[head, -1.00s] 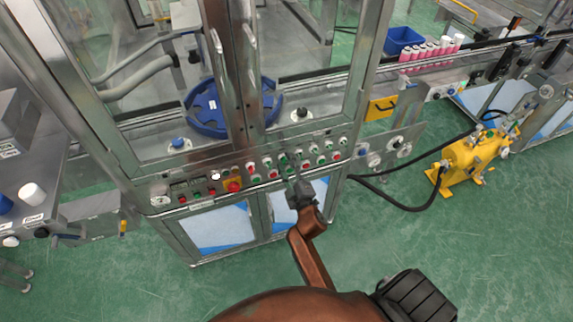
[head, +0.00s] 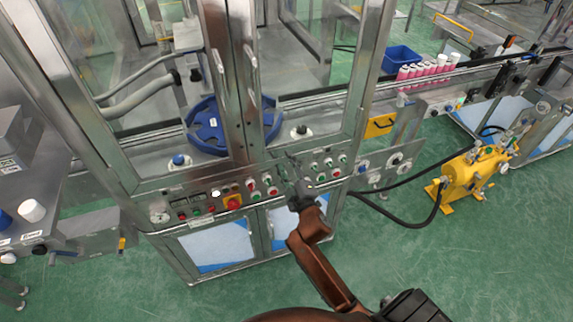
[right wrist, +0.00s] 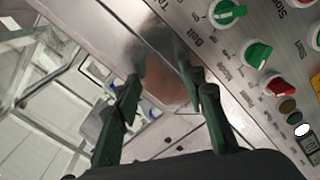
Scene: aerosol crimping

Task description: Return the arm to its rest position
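My right arm (head: 322,270) comes up from the bottom of the head view, stretched out to the machine's control panel. My right gripper (head: 294,168) is in front of the panel's button rows and hides some of the buttons. In the right wrist view its two dark green fingers (right wrist: 160,85) are spread apart with nothing between them. Behind the gap is shiny metal with a brownish reflection. Whether a finger touches the panel cannot be told. My left gripper is in neither view.
The control panel carries a red emergency button (head: 233,202) and several knobs, including a green knob (right wrist: 257,53) close to the fingers. A glass-doored cabinet holds a blue round turntable (head: 207,128). A yellow tank (head: 470,172) stands right. Green floor (head: 480,260) is open at lower right.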

